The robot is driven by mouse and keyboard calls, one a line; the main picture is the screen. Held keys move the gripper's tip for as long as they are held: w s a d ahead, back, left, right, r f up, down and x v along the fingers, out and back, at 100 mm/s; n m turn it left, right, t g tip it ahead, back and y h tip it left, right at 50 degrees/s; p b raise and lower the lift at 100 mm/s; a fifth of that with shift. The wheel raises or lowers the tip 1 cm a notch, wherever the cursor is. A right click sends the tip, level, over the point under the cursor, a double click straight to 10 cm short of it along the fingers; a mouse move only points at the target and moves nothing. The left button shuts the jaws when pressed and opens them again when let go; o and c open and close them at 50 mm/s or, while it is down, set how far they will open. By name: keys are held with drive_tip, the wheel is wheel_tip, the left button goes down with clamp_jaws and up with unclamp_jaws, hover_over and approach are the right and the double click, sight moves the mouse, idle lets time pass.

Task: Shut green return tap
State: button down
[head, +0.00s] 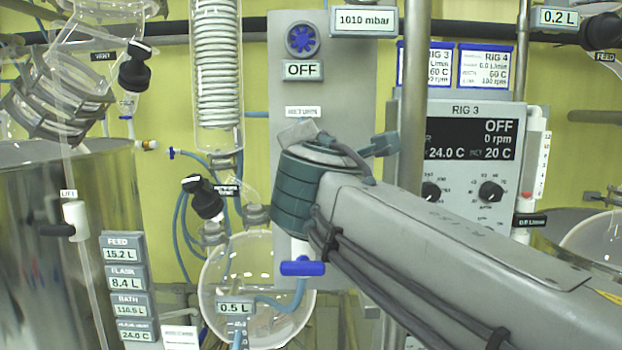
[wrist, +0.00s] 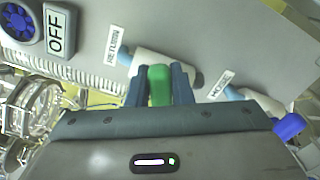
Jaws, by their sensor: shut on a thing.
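The green return tap handle (wrist: 158,88) shows in the wrist view, on a white tap body (wrist: 150,62) beside a RETURN label (wrist: 113,42). The visible part of the handle lies across the body; its lower end is hidden behind my gripper's housing. My gripper (wrist: 159,80) has one blue-grey finger on each side of the handle and is shut on it. In the head view my arm and wrist hide the green tap and the fingers.
A second tap with a blue handle (wrist: 289,126) is close on the right in the wrist view; it also hangs below my wrist in the head view (head: 302,268). A glass vessel (head: 228,275), hoses and a metal post (head: 414,95) stand close around my arm.

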drive_tip(key=m+b, duration=0.1)
drive_tip(key=f+m+b, duration=0.1)
drive_tip(key=m+b, duration=0.1)
drive_tip(key=shift+d, duration=0.1)
drive_tip(key=shift+m+b, duration=1)
drive_tip(key=shift+m, duration=0.3)
drive_tip(key=c, duration=1.3)
unclamp_jaws()
